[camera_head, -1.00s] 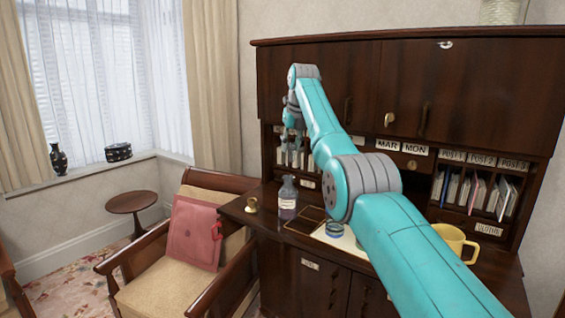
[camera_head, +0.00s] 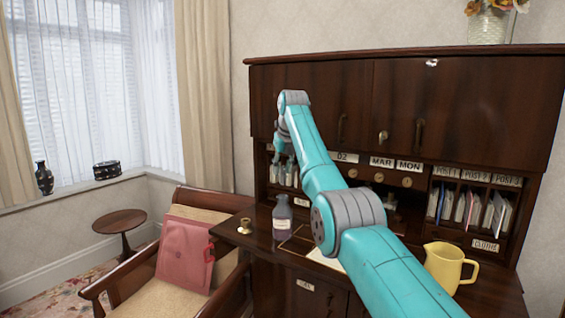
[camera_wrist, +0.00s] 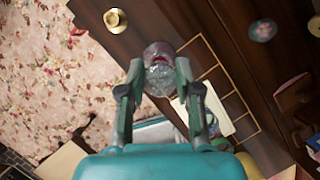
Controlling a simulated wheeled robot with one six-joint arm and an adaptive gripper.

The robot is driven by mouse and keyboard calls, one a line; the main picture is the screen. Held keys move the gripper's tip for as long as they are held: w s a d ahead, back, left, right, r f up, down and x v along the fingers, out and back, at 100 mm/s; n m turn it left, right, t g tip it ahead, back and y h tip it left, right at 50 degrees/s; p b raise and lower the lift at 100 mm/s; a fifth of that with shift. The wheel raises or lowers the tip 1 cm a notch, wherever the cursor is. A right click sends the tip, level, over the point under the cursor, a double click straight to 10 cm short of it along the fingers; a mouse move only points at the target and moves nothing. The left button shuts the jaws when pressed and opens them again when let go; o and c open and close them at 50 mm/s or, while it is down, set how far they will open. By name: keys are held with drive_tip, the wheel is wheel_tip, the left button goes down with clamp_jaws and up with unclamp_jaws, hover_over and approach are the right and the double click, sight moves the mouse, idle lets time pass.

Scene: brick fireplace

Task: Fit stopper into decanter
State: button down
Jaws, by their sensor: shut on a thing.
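The decanter (camera_head: 282,220) is a small glass bottle with a pale label and dark purplish contents. It stands upright on the desk's left part in the head view. My gripper (camera_head: 285,162) hangs above it, pointing down. In the wrist view, my gripper (camera_wrist: 159,70) is shut on the clear, faceted glass stopper (camera_wrist: 158,80). The decanter (camera_wrist: 157,48) shows as a reddish-purple shape just beyond the stopper, nearly in line with it. The decanter's mouth is hidden by the stopper, so I cannot tell whether they touch.
A brass holder (camera_head: 245,226) stands left of the decanter near the desk edge. A yellow jug (camera_head: 447,266) stands on the right. The desk's cubbyholes and upper cupboard (camera_head: 310,95) rise behind. An armchair with a pink cushion (camera_head: 185,253) is on the left.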

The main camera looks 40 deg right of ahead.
sight(284, 179)
drive_tip(key=shift+f, duration=1.55)
drive_tip(key=shift+f, duration=1.75)
idle(0.4)
drive_tip(key=c, duration=0.7)
unclamp_jaws()
drive_tip(key=shift+r, duration=0.15)
drive_tip(key=v, duration=1.1)
drive_tip(key=shift+s+r, duration=0.15)
drive_tip(key=shift+r, duration=0.2)
